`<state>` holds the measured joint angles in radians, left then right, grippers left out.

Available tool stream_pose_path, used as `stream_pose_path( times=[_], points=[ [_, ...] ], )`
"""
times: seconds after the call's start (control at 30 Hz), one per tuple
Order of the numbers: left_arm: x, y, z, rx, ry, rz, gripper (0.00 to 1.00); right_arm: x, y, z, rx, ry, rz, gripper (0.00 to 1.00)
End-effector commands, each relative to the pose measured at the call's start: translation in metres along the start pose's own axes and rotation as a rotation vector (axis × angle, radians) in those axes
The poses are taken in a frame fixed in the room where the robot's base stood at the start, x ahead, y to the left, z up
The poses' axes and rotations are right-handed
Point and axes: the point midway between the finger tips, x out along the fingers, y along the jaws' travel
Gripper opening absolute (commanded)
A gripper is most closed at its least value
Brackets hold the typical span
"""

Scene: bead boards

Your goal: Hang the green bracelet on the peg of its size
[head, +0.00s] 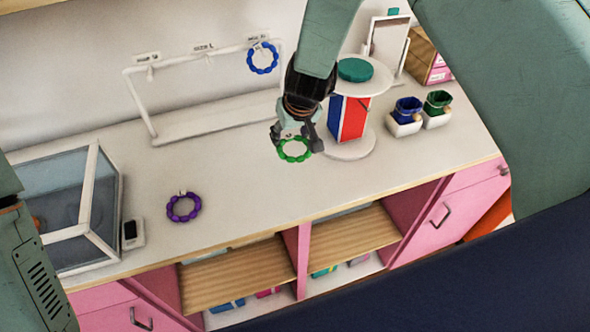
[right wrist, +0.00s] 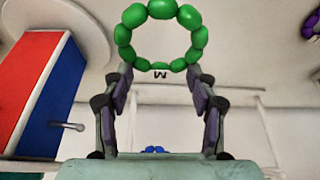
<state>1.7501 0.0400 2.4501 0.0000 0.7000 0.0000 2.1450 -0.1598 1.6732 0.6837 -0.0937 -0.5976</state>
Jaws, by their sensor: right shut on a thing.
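The green bracelet (head: 294,160) is a ring of beads held above the table. My right gripper (head: 298,143) is shut on it, and the ring hangs out beyond the fingertips. In the right wrist view the bracelet (right wrist: 160,9) shows at the top, with a tag marked M (right wrist: 160,74) between the fingers (right wrist: 158,78). A white peg rack (head: 215,118) stands at the back left with three size labels. The middle label (head: 203,48) seems to read L; the others are too small to read surely. A blue bracelet (head: 263,71) hangs at the rack's right end. My left gripper is not in view.
A purple bracelet (head: 183,220) lies on the table, left of centre. A glass-sided case (head: 84,210) stands at the left. A red, white and blue stand (head: 348,118) is close right of my right gripper. Blue (head: 407,110) and green (head: 437,102) pots stand further right.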

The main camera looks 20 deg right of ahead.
Motion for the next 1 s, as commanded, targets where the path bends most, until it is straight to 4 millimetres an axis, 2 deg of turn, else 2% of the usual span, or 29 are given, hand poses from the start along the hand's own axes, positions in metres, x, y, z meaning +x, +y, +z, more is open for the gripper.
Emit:
stream_pose_path(
  times=[0.33, 0.5, 0.77, 1.0],
  points=[
    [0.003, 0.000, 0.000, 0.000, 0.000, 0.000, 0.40, 0.005, 0.000, 0.003, 0.000, -0.001, 0.000, 0.29],
    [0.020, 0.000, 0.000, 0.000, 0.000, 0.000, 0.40, 0.034, 0.000, 0.015, 0.001, -0.002, 0.000, 0.29],
    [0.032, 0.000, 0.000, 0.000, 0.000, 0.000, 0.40, 0.052, 0.000, 0.021, 0.000, 0.000, 0.000, 0.29],
    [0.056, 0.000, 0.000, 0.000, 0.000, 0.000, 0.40, 0.082, 0.000, 0.034, 0.000, -0.001, 0.001, 0.29]
  ],
)
